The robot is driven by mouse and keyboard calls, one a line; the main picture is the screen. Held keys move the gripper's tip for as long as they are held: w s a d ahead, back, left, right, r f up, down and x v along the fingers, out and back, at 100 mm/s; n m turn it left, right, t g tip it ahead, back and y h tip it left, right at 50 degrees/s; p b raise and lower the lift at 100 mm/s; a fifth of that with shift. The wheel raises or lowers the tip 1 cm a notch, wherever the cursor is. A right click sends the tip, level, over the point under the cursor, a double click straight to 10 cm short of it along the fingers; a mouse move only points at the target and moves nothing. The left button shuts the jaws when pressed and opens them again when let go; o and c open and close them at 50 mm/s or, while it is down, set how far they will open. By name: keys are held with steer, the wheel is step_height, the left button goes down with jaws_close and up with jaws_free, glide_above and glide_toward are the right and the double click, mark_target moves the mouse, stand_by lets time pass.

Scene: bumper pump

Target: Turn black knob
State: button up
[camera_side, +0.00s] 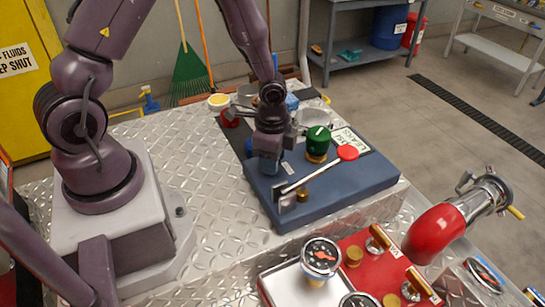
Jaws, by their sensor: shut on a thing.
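My gripper (269,167) points down at the left part of the blue-grey panel box (345,191). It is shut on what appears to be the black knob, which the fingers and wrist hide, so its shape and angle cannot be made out. A green knob (318,139) on a brass base stands to the right of my gripper, apart from it. A silver lever (315,177) with a red end (347,153) lies in front of the green knob.
A brass fitting (302,194) sits near the box's front edge. A red panel with gauges (321,256) and brass handles stands in front, with a red-sleeved metal pipe (436,231) to the right. Bare diamond-plate deck (185,170) is free to the left.

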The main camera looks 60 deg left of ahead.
steer(key=o, duration=0.9)
step_height(320, 180, up, 13)
stand_by(0.4)
steer(key=s+r+n+t, duration=0.2)
steer(key=s+r+n, duration=0.1)
steer(key=s+r, duration=0.1)
steer(key=s+d+r+n+t, duration=0.1)
steer(key=s+r+n, duration=0.2)
steer(key=r, duration=0.3)
steer(key=s+d+r+n+t, duration=0.1)
steer(key=s+r+n+t, duration=0.1)
steer(key=s+r, duration=0.3)
steer(key=shift+r+n+t, duration=0.3)
steer(key=shift+r+n, duration=0.2)
steer(key=shift+n, duration=0.1)
